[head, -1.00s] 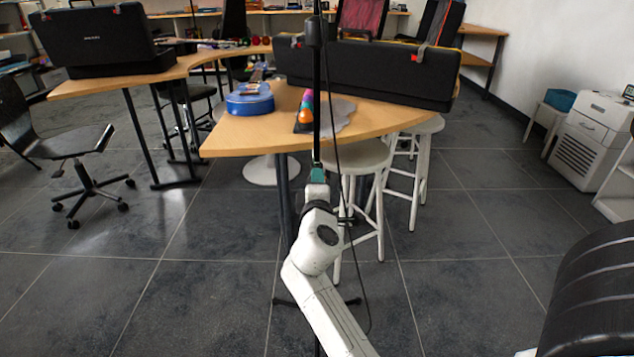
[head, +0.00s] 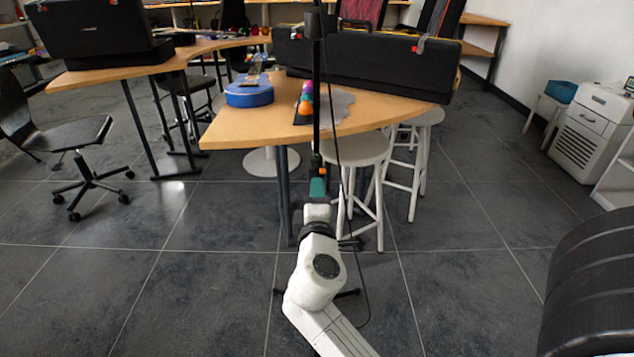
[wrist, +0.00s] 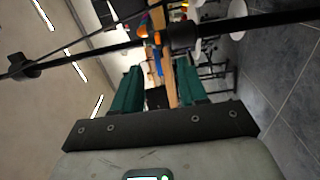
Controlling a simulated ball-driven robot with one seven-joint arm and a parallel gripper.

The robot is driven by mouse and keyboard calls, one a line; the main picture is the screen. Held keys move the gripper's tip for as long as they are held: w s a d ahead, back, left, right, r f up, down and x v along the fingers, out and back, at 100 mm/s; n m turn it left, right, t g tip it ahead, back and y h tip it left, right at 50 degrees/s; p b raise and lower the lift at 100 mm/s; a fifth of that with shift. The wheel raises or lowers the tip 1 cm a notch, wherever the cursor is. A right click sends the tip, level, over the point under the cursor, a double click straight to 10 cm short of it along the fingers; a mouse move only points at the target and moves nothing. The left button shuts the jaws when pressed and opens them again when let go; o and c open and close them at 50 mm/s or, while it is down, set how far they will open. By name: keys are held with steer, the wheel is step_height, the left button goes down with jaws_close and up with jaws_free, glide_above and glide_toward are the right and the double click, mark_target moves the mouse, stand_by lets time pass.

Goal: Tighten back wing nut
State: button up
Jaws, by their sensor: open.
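A thin black upright stand pole (head: 317,95) rises in front of the table in the head view, with a dark collar (head: 313,25) near its top. In the wrist view the pole runs sideways across the top, with a thick collar (wrist: 182,37) and another dark fitting (wrist: 20,66) at the left. My gripper (head: 318,187) is low beside the pole in the head view. Its teal fingers (wrist: 158,78) are apart and empty in the wrist view, with the pole beyond them, apart from the tips. I cannot make out the back wing nut clearly; a small orange spot shows just above the fingers.
A thin cable (head: 345,180) hangs beside the pole.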

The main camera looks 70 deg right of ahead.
steer(key=shift+v, duration=1.15)
steer(key=s+a+f+m+g+y, duration=0.2)
steer(key=s+a+f+m+y, duration=0.15)
steer(key=a+f+y, duration=0.5)
steer(key=s+a+f+m+g+y, duration=0.2)
steer(key=s+a+f+y, duration=0.3)
steer(key=f, duration=0.6)
steer(key=s+a+f+g+y, duration=0.2)
steer(key=s+a+f+y, duration=0.1)
steer(key=a, duration=0.6)
step_height(320, 180, up, 24)
steer(key=p, duration=2.4)
steer(key=shift+s+a+f+n, duration=0.25)
steer(key=shift+s+a+n, duration=0.05)
steer(key=shift+a+n, duration=0.05)
